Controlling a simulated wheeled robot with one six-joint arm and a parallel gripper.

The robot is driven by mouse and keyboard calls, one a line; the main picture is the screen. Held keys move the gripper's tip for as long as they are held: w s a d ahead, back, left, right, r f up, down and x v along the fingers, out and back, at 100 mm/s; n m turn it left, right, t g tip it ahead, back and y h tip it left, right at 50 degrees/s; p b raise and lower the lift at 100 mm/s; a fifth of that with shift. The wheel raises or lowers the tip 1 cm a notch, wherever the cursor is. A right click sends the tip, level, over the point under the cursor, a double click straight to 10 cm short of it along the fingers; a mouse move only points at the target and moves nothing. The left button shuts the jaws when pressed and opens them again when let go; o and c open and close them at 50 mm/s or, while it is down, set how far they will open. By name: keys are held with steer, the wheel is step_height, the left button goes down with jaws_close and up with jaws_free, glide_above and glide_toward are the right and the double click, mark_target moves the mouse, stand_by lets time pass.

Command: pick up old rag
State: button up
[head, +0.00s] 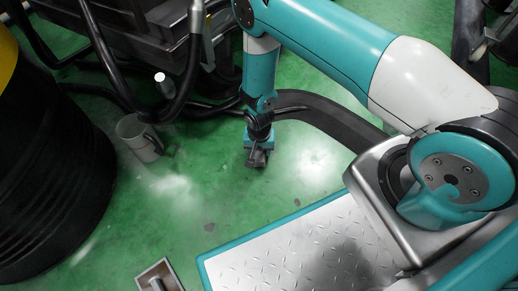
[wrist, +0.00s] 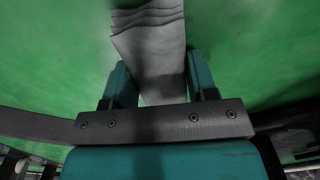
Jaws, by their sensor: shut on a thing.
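The old rag (wrist: 155,52) is a grey, folded cloth with layered edges at the top of the wrist view. It lies between the two teal fingers of my gripper (wrist: 155,85), which is shut on it. In the head view my gripper (head: 258,155) points down close to the green floor. A small dark grey piece of the rag (head: 257,162) shows at the fingertips there. I cannot tell whether the rag touches the floor.
A grey mug-like container (head: 138,138) stands on the floor to the left of my gripper. A large black drum (head: 45,170) is at the far left. Black hoses (head: 185,90) and a metal machine (head: 150,25) are behind. A small tray (head: 160,275) lies at the bottom.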

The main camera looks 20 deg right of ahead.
step_height(320, 180, up, 20)
steer(key=p, duration=1.1)
steer(key=shift+f, duration=0.15)
